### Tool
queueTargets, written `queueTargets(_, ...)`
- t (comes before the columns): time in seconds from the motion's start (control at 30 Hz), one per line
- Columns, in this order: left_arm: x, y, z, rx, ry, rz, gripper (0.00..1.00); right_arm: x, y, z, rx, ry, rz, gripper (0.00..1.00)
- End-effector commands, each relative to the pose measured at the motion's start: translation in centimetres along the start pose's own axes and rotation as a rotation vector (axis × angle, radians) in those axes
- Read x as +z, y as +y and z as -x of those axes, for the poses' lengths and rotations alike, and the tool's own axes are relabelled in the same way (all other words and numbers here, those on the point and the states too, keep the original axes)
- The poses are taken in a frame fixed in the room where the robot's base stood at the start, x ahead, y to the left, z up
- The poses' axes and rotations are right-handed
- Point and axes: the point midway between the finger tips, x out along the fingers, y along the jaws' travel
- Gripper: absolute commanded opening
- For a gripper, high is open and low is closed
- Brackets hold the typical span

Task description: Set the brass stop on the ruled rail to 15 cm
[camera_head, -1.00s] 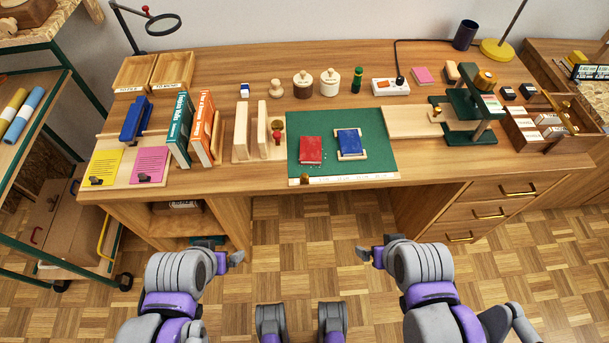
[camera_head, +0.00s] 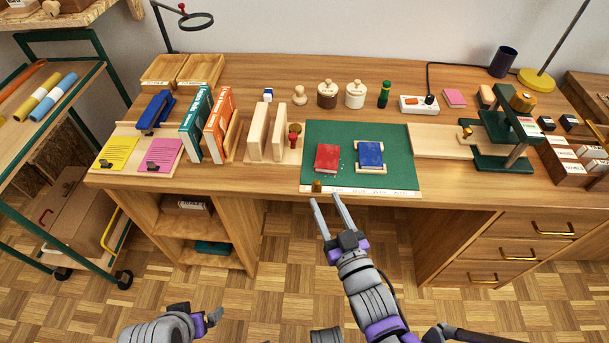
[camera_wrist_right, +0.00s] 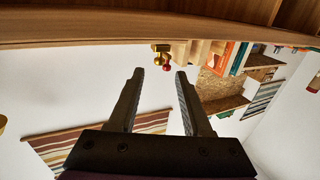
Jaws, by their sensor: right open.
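The ruled rail (camera_head: 365,191) is a pale strip along the front edge of the green mat. The small brass stop (camera_head: 317,186) sits near the rail's left end. My right gripper (camera_head: 324,197) is open and empty, its fingers pointing at the desk's front edge just short of the stop, apart from it. In the right wrist view the open fingers (camera_wrist_right: 160,74) frame a small brass piece (camera_wrist_right: 158,48) beside a red knob; I cannot tell whether it is the stop. My left gripper (camera_head: 212,317) is low at the bottom left, away from the desk; its jaws are unclear.
A red book (camera_head: 327,157) and a blue book (camera_head: 370,154) lie on the green mat (camera_head: 400,178) behind the rail. Wooden bookends (camera_head: 258,132) and a red-handled tool (camera_head: 293,140) stand left of it. A green press (camera_head: 497,140) stands right. Open floor lies before the desk.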

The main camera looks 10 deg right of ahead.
Motion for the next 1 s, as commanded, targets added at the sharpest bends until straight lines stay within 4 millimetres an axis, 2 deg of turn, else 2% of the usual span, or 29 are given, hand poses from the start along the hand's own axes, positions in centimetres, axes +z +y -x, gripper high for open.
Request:
queueTargets(0.3,0.2,0.0,-0.7,0.0,-0.002,0.0,0.98,0.1,0.0,-6.0,0.001,-0.003,0.0,0.49)
queueTargets(0.5,0.3,0.0,-1.0,0.0,-0.003,0.0,0.98,0.1,0.0,-8.8,0.0,-0.003,0.0,0.49)
queueTargets(0.7,0.3,0.0,-1.1,0.0,-0.004,0.0,0.98,0.1,0.0,-9.9,0.001,-0.003,0.0,0.49)
queueTargets(0.93,0.3,0.0,-1.1,0.0,-0.004,0.0,0.98,0.0,0.0,-9.9,0.001,-0.003,0.0,0.49)
queueTargets(1.0,0.3,0.0,-1.1,0.0,-0.004,0.0,0.98,0.0,0.0,-9.9,0.001,-0.003,0.0,0.39)
